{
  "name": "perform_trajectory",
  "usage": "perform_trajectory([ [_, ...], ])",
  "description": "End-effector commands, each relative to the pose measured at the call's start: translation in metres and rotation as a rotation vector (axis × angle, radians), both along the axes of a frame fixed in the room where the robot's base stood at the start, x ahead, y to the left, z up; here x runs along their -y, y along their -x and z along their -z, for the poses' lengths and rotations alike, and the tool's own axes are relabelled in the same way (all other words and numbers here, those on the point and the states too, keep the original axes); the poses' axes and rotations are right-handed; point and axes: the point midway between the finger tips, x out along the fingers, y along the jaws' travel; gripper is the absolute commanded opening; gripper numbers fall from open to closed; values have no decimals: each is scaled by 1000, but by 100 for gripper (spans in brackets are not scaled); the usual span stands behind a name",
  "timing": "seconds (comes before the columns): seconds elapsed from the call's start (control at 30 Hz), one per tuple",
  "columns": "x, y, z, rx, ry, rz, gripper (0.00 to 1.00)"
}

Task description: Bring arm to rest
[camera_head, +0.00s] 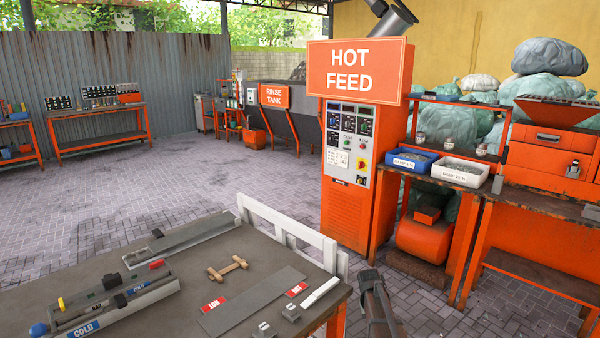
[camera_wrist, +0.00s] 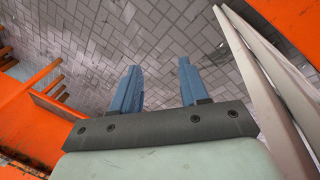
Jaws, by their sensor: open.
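My gripper (camera_wrist: 158,84) shows in the wrist view with its two blue fingers apart. Nothing is between them; grey paving lies beyond. In the camera_head view a dark, elongated part stands at the bottom right of the workbench (camera_head: 255,262); I cannot tell whether it is part of my arm. The bench carries a small wooden dumbbell-shaped piece (camera_head: 228,267), a flat grey plate (camera_head: 252,300) with red labels at its ends, a white bar (camera_head: 320,292), and a grey tray marked COLD (camera_head: 150,292).
A white rail (camera_head: 285,228) stands along the bench's far right edge. The orange HOT FEED cabinet (camera_head: 345,205) rises behind it. A rack with a blue bin (camera_head: 411,160) and a white bin (camera_head: 460,171) is at right. Paved floor (camera_head: 150,185) is clear at left.

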Motion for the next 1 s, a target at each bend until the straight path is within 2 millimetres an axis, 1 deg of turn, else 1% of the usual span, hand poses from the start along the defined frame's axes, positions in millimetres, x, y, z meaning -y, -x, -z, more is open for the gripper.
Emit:
perform_trajectory([
  [0.03, -3, 16, 18, -34, -15, -18, 45],
  [0.1, -7, 33, 41, -78, -36, -47, 45],
  [0.27, -16, 77, 89, -175, -93, -114, 45],
  [0.4, -26, 121, 130, -262, -150, -175, 45],
  [0.47, -30, 140, 147, -299, -177, -201, 45],
  [0.5, -33, 154, 158, -323, -196, -218, 45],
  [0.67, -45, 209, 196, -414, -274, -282, 45],
  [0.8, -56, 260, 224, -484, -341, -327, 45],
  [0.97, -70, 321, 247, -550, -399, -344, 45],
  [1.0, -73, 337, 252, -564, -409, -339, 45],
])
